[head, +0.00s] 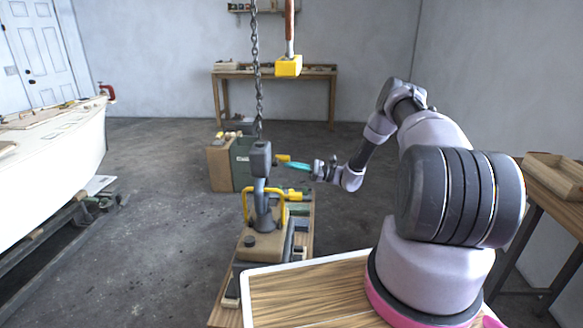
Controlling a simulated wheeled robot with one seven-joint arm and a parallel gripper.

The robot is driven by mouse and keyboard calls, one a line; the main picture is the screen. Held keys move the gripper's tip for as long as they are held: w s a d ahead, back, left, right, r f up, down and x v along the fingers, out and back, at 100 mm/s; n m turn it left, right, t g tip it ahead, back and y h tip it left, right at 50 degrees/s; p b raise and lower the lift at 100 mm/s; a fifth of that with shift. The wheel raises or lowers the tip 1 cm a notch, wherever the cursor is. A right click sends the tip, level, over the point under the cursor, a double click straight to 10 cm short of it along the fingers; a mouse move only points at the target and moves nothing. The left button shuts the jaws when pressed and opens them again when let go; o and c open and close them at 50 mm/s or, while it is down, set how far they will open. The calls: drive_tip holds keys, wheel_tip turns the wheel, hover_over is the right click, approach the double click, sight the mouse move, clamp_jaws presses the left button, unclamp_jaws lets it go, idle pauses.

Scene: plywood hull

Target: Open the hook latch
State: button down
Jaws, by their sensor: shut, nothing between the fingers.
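A dark chain (257,75) hangs down to a grey hook block (260,158), left of my arm. A grey shank (261,198) runs down from the block toward a yellow tubular frame (246,207) on a tan and dark machine. A small yellow tab (283,158) shows just right of the block; it may be the latch, but it is too small to tell. My gripper (290,165), with teal fingers, points left at the block's right side. It is shut and empty. Its tips are close to the yellow tab; I cannot tell if they touch.
A yellow pendant box (289,67) hangs behind, above the gripper. A cardboard box (219,163) and a green box stand on the floor behind the hook. A white boat hull (50,150) is at left, a wooden table (562,175) at right. The floor between hull and machine is open.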

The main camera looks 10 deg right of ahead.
drive_tip(key=shift+w+r+n, duration=0.1)
drive_tip(key=shift+r+n, duration=0.2)
drive_tip(key=shift+n, duration=0.3)
wheel_tip(320, 180, up, 7)
drive_tip(key=s+n+g+h, duration=0.1)
drive_tip(key=n+g, duration=0.2)
drive_tip(key=n, duration=1.1)
drive_tip(key=shift+a+f+g+h, duration=0.15)
drive_tip(key=shift+g+h, duration=0.25)
